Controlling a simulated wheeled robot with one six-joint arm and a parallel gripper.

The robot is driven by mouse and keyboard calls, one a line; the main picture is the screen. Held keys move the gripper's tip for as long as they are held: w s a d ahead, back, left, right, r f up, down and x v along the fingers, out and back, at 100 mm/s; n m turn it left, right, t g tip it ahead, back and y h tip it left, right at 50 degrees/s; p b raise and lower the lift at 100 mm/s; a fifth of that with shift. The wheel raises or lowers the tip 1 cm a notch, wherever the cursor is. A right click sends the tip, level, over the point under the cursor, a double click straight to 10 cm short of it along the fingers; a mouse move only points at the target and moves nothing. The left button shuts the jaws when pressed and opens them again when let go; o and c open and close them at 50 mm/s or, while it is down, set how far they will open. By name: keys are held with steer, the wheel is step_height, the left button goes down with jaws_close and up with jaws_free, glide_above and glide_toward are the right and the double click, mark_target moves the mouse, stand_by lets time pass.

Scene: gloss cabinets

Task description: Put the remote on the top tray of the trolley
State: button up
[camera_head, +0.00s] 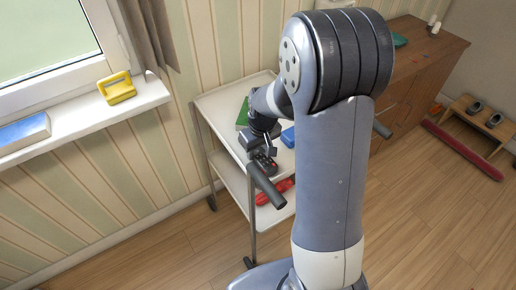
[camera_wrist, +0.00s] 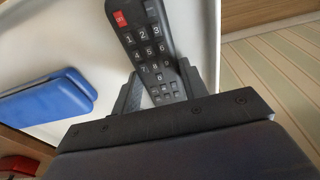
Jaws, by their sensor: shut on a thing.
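The dark remote (camera_wrist: 148,40), with a red button and white-numbered keys, sits between the two fingers of my gripper (camera_wrist: 160,86) in the wrist view. My gripper is shut on it near its lower end. In the head view the remote (camera_head: 265,163) shows just below my gripper (camera_head: 258,150), over the near part of the trolley's white top tray (camera_head: 215,103). The top tray (camera_wrist: 85,35) lies behind the remote in the wrist view. I cannot tell whether the remote touches it. My arm hides much of the trolley.
A blue case (camera_wrist: 45,95) and a green item (camera_head: 242,113) lie on the top tray. A red object (camera_head: 275,192) is on the lower shelf. The trolley's dark handle (camera_head: 267,187) is near. A wooden cabinet (camera_head: 415,75) stands right; a windowsill (camera_head: 80,120) is left.

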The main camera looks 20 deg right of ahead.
mark_target(261, 156)
steer(key=o, duration=0.6)
steer(key=shift+f, duration=0.15)
steer(key=o, duration=0.5)
steer(key=shift+r, duration=0.65)
step_height(261, 156, up, 11)
steer(key=s, duration=0.1)
steer(key=shift+s+d+p, duration=0.3)
steer(key=shift+s+p, duration=0.05)
steer(key=shift+p, duration=0.1)
steer(key=shift+f, duration=0.1)
